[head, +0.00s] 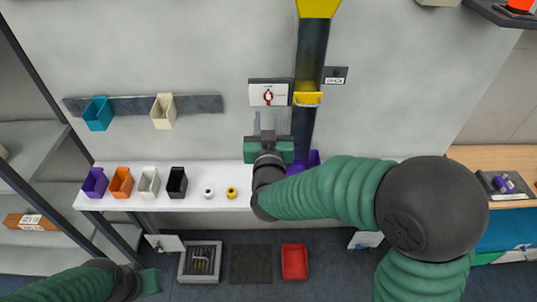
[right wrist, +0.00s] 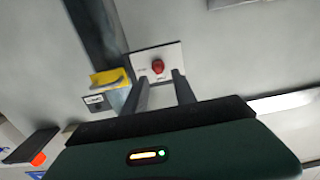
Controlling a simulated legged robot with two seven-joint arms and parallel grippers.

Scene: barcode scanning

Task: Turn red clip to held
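The red clip (head: 268,96) is a small red knob on a white plate (head: 256,95) fixed to the wall. It also shows in the right wrist view (right wrist: 158,66), with small lettering beside it that I cannot read. My right gripper (head: 270,120) is just below the plate in the head view, its two fingers apart and pointing at it. In the right wrist view the open fingers (right wrist: 161,84) frame the lower edge of the plate, with nothing between them. My left arm (head: 148,282) is at the bottom left; its fingers cannot be made out.
A yellow holder (head: 307,99) on a dark post stands right beside the plate. A white shelf (head: 215,199) below carries several small bins, a white roll (head: 208,193) and a yellow roll (head: 232,193). A red tray (head: 294,262) lies on the floor.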

